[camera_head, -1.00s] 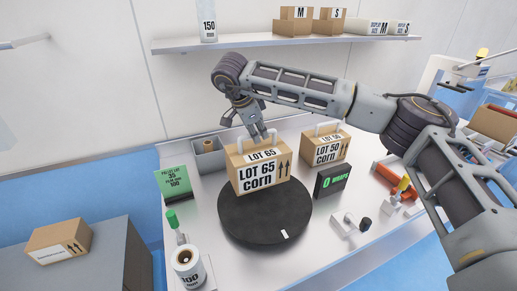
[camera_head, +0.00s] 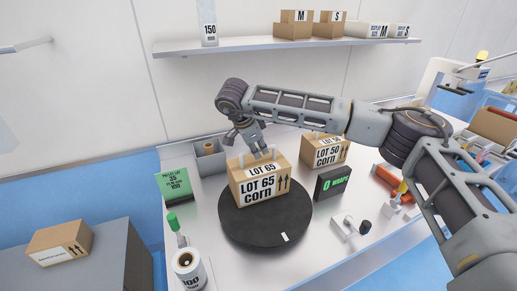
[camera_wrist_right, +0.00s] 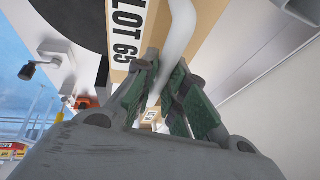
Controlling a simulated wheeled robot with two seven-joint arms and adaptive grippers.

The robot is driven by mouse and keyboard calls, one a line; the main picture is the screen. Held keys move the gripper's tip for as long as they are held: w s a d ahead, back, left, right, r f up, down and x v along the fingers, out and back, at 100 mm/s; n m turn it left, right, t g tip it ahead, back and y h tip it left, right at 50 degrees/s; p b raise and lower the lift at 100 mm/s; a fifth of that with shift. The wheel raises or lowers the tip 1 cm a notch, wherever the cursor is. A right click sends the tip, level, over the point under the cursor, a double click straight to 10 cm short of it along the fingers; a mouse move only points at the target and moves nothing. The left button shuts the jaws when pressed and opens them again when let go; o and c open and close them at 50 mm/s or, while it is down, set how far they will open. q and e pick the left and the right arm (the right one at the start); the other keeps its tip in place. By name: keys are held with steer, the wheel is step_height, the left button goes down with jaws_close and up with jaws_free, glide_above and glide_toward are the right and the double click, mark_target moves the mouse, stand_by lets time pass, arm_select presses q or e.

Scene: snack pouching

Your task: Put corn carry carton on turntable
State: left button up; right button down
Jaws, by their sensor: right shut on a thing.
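The corn carton marked LOT 65 (camera_head: 259,187) is upright on the black round turntable (camera_head: 240,226), toward its back half. Its base appears to touch the turntable. My right gripper (camera_head: 263,152) is above the carton, shut on its white handle. The right wrist view shows the handle (camera_wrist_right: 182,40) between the green-padded fingers (camera_wrist_right: 160,100) and the carton's LOT 65 label (camera_wrist_right: 127,37). A second corn carton, marked LOT 50 (camera_head: 327,150), stands on the table behind to the right. My left gripper is not in view.
A black sign reading 0 WRAPS (camera_head: 333,182) stands close to the turntable's right. A green sign (camera_head: 174,184) is at the left, with a label roll (camera_head: 187,265) in front. A grey bin (camera_head: 208,160) sits behind. A shelf (camera_head: 250,44) with boxes hangs above.

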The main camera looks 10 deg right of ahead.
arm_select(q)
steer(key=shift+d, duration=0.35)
arm_select(e)
steer(key=shift+f, duration=0.1)
steer(key=c, duration=1.7)
jaws_free()
steer(key=shift+f, duration=0.1)
steer(key=shift+o, duration=1.2)
steer(key=shift+r, duration=0.2)
steer(key=shift+s+a+r, duration=0.2)
steer(key=shift+a+r, duration=0.1)
steer(key=shift+r, duration=0.35)
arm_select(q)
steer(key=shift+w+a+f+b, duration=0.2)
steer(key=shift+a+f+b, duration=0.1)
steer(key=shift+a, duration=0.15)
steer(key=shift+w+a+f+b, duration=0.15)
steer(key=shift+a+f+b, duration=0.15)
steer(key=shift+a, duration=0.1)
arm_select(e)
steer(key=v, duration=1)
steer(key=shift+r, duration=0.15)
steer(key=shift+s, duration=0.1)
